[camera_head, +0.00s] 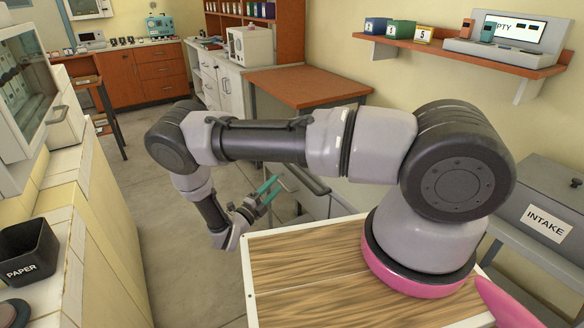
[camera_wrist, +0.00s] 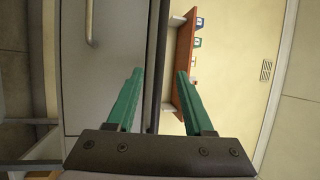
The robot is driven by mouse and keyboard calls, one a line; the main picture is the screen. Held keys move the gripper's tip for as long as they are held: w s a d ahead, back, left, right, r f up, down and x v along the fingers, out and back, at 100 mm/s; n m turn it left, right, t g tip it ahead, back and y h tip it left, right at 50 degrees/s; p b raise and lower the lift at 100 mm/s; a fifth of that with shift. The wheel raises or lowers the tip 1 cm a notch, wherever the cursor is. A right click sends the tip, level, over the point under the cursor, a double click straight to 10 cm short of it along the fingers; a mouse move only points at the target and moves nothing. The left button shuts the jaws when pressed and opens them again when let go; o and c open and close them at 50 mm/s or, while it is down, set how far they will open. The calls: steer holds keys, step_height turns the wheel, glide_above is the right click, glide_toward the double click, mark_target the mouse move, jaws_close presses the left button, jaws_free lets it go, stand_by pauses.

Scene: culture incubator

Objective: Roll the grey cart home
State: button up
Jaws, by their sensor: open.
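A low grey body that looks like the grey cart (camera_head: 313,186) stands in the head view beyond my gripper, below the orange-brown table, partly hidden by my arm. A thin handle shows at its left end. My gripper (camera_head: 269,190) is low, beside that handle, with its green fingers apart. In the wrist view my gripper (camera_wrist: 160,73) is open, and a dark bar or edge runs between the fingers in the picture. A grey panel (camera_wrist: 95,85) with a pale handle (camera_wrist: 91,22) lies to the left there. I cannot tell whether the fingers touch anything.
The orange-brown table (camera_head: 305,86) stands behind my arm. A tiled counter with a black PAPER bin (camera_head: 27,253) lines the left. A grey INTAKE box (camera_head: 545,205) is at the right. A wall shelf (camera_head: 455,57) holds small boxes. Floor is clear (camera_head: 150,215) between counter and gripper.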

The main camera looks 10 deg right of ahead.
steer(key=x, duration=1)
steer(key=shift+r, duration=0.1)
jaws_close()
stand_by(1.1)
